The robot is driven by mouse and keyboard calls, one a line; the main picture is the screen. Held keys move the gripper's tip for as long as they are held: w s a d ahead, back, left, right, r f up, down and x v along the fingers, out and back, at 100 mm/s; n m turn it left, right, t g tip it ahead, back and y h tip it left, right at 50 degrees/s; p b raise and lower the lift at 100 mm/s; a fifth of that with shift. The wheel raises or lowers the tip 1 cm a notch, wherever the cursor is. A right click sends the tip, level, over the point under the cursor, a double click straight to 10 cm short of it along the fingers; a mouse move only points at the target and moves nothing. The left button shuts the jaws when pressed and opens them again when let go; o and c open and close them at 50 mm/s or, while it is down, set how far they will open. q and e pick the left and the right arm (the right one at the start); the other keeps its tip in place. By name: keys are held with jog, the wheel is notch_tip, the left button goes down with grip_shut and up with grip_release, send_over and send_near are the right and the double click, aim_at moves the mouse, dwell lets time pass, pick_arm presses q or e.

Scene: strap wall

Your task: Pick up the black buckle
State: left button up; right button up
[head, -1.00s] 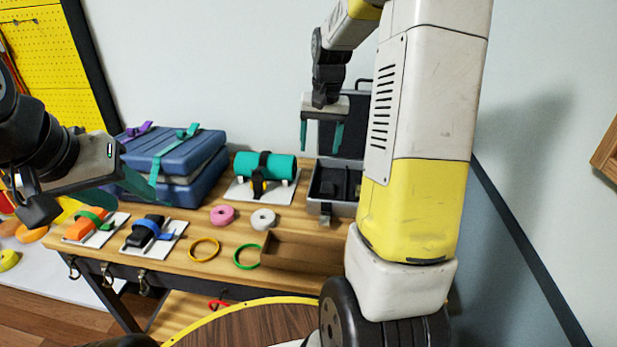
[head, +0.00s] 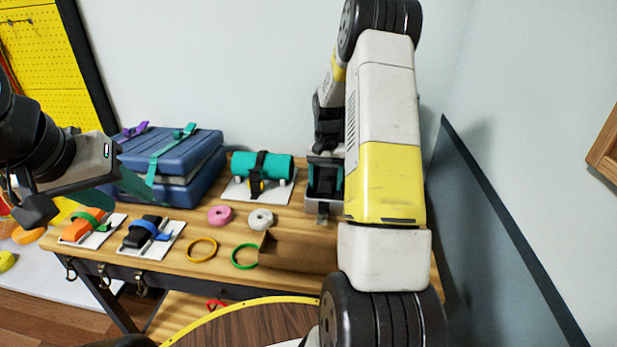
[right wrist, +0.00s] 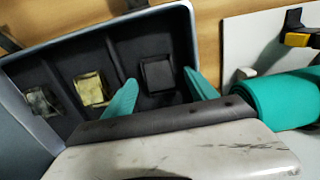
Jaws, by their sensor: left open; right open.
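The black buckle (right wrist: 158,74) lies in the right compartment of the open grey case (right wrist: 40,128) in the right wrist view. A brass-coloured buckle (right wrist: 91,88) and a dull grey buckle (right wrist: 40,101) lie in compartments to its left. My right gripper (head: 325,188) is over the case, open and empty. In the right wrist view its teal fingers appear on either side of the black buckle; I cannot tell how far above it they are. In the head view the gripper and arm hide most of the case (head: 318,208). My left gripper (head: 138,188) is open and empty at the left.
A teal roll (head: 252,166) on a white stand is close to the left of the case. A brown open tray (head: 297,252) is in front of it. White tape (head: 261,219) and pink tape (head: 220,215) lie nearby. Blue cases (head: 172,152) are stacked at the back left.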

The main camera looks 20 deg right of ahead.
jog(key=shift+f, duration=0.15)
grip_shut()
dwell(0.4)
